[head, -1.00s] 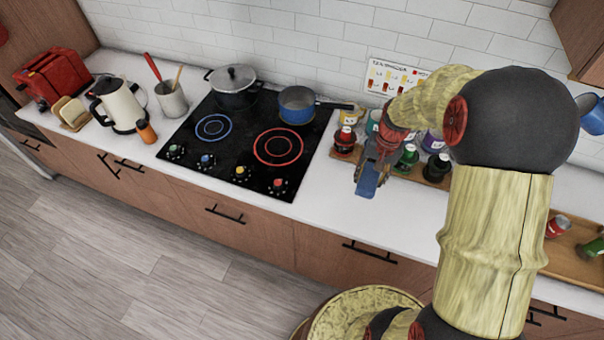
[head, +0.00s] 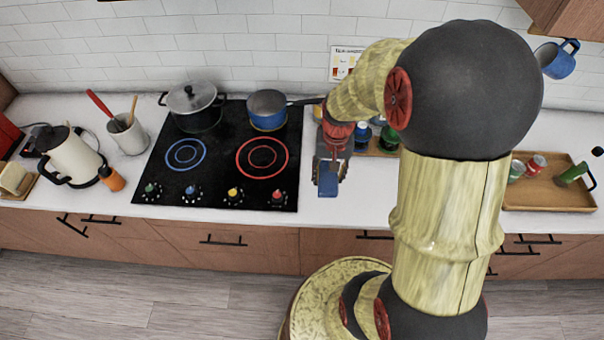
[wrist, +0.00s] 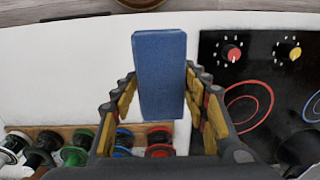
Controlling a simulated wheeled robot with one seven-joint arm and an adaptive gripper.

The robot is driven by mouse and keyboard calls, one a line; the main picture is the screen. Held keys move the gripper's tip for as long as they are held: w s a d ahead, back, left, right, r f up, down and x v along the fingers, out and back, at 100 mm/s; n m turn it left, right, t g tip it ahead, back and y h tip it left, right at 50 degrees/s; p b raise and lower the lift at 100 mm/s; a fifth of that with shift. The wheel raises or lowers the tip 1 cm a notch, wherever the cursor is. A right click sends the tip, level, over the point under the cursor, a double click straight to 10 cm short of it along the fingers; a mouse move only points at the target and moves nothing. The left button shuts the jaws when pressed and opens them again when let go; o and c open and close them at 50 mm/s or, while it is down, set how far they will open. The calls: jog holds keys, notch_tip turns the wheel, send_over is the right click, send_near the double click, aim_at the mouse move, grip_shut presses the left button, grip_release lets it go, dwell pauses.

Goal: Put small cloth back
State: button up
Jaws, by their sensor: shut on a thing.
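The small cloth shows as a blue, flat, rectangular piece (head: 328,184); in the wrist view its broad blue face (wrist: 160,72) stands up between the fingers. My gripper (head: 331,168) is shut on it and holds it over the white counter, just right of the cooktop. In the wrist view the gripper's two fingers (wrist: 161,92) flank the cloth. I cannot tell how far the cloth is above the counter.
The black cooktop (head: 222,160) carries a lidded pot (head: 195,108) and a blue saucepan (head: 267,109). A wooden rack of bottles and jars (wrist: 78,133) stands behind my gripper. A wooden tray (head: 540,192) with cans is at right. The counter (wrist: 70,75) by the front edge is clear.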

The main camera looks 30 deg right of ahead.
jog(key=w+f, duration=0.2)
jog(key=w, duration=0.1)
jog(key=w+f, duration=0.3)
jog(key=w, duration=0.1)
jog(key=w+f, duration=0.3)
jog(key=w, duration=0.1)
jog(key=shift+a+f+b, duration=0.1)
jog(key=shift+a+b, duration=0.2)
jog(key=shift+a, duration=0.1)
jog(key=shift+w+f, duration=0.25)
jog(key=shift+f, duration=1.6)
jog(key=shift+f+b, duration=0.3)
jog(key=o, duration=1.1)
jog(key=shift+c, duration=0.2)
jog(key=shift+o, duration=0.2)
